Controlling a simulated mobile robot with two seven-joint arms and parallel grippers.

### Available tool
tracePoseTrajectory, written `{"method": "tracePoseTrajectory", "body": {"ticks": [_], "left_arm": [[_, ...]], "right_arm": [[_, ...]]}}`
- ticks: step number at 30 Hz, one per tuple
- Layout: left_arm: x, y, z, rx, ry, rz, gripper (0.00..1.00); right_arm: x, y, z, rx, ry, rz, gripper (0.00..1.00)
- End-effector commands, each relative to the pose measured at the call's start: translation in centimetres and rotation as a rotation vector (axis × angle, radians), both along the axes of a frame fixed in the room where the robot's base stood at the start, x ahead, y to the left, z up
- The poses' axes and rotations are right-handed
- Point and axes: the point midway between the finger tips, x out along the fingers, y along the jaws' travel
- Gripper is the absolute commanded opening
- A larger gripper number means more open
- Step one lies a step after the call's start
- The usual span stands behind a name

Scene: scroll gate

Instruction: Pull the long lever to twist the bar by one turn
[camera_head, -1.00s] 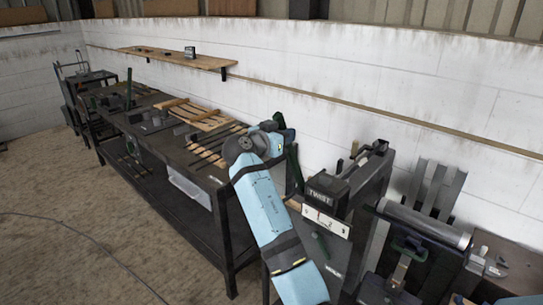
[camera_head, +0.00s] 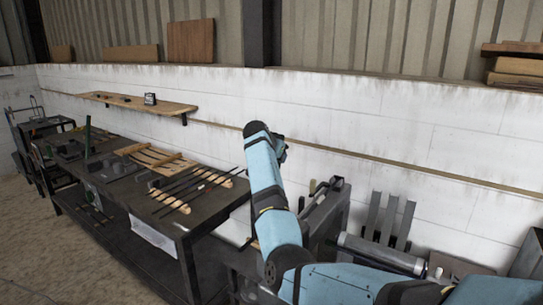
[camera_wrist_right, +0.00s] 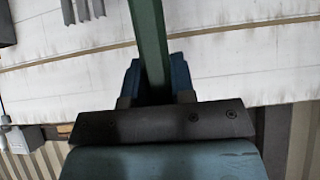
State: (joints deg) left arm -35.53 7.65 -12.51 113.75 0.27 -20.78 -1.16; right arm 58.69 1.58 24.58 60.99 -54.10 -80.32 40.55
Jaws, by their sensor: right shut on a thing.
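The long lever (camera_wrist_right: 148,40) is a dark green bar that runs up through the right wrist view. My right gripper (camera_wrist_right: 155,85) is shut on it, with a blue-grey finger on each side. In the head view my light blue right arm reaches from the lower right to the centre. Its far end covers the gripper and the lever there. The dark frame of the twisting machine (camera_head: 325,208) shows just right of the arm. The TWIST sign and the bar are hidden behind my arm. My left gripper is in neither view.
A dark workbench (camera_head: 185,222) on the left carries wooden slats (camera_head: 150,158) and several dark rods (camera_head: 190,192). A grey roller (camera_head: 380,252) and upright metal strips (camera_head: 390,218) stand at the right. A wooden shelf (camera_head: 135,102) is on the white wall behind.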

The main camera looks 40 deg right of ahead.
Motion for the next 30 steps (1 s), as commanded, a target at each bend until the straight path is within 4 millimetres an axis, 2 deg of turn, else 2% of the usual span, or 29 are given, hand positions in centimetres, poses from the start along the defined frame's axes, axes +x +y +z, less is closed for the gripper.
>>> {"method": "tracePoseTrajectory", "body": {"ticks": [5, 17, 18, 21, 30], "left_arm": [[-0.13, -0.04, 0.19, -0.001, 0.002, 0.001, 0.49], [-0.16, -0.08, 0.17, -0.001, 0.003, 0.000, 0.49], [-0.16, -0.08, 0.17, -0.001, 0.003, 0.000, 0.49], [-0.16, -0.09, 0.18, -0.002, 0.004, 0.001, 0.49], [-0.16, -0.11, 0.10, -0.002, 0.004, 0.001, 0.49]], "right_arm": [[0.24, -0.83, -0.12, 0.023, 0.007, -0.001, 0.00], [0.25, -0.93, -0.21, 0.028, 0.008, -0.002, 0.00], [0.25, -0.93, -0.21, 0.028, 0.008, -0.002, 0.30], [0.26, -0.91, -0.22, 0.028, 0.009, -0.001, 0.49], [0.22, -0.72, -0.16, 0.027, 0.010, -0.001, 0.49]]}}
